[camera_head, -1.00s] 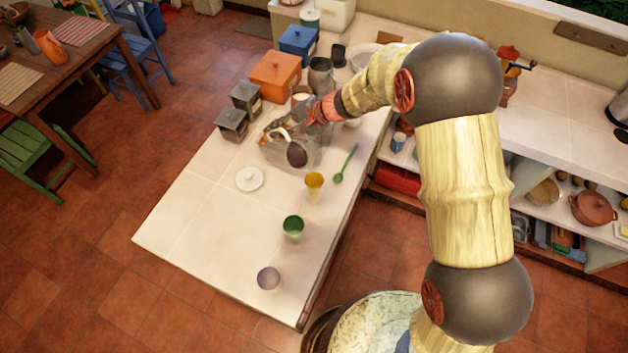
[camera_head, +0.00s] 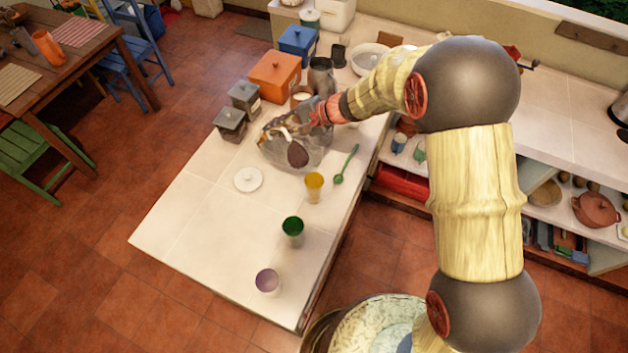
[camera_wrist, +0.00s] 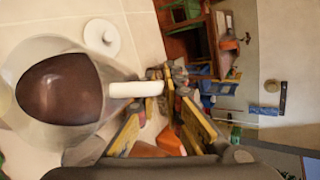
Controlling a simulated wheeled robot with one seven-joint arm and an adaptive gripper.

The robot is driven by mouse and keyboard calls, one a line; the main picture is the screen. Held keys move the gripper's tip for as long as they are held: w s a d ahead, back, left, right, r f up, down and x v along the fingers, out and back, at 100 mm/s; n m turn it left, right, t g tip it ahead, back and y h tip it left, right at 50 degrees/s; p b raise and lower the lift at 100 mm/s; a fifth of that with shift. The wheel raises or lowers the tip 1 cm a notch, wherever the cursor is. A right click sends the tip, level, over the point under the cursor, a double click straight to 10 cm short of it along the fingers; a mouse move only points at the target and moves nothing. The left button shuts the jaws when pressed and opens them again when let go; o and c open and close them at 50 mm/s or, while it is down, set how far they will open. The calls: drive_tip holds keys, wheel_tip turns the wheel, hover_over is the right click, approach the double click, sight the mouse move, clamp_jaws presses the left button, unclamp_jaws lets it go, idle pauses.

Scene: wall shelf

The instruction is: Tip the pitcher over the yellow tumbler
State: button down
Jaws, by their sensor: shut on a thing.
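The pitcher (camera_head: 312,155) is clear, with dark brown liquid and a white handle. It is over the counter's middle, up and left of the yellow tumbler (camera_head: 314,181). My gripper (camera_head: 318,114) is at the pitcher's far side. In the wrist view, my gripper (camera_wrist: 162,84) is shut on the white handle (camera_wrist: 130,89), and the dark liquid (camera_wrist: 58,88) shows inside the pitcher. I cannot tell whether the pitcher touches the counter or how far it is tilted. The yellow tumbler stands upright near the counter's right edge, apart from the pitcher.
A green tumbler (camera_head: 293,228) and a purple tumbler (camera_head: 267,280) stand nearer on the counter (camera_head: 190,215). A white lid (camera_head: 248,179) lies left of the yellow tumbler, a green spoon (camera_head: 347,162) right. Grey canisters (camera_head: 231,122) and an orange box (camera_head: 275,75) stand behind.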

drive_tip(key=shift+d+r+y+b, duration=0.1)
drive_tip(key=shift+r+y+b, duration=0.25)
drive_tip(key=shift+b, duration=0.3)
drive_tip(key=shift+s+d+r+n+t+y+b, duration=0.3)
drive_tip(key=shift+s+d+t+y+b, duration=0.3)
drive_tip(key=shift+b, duration=1.55)
idle(5.2)
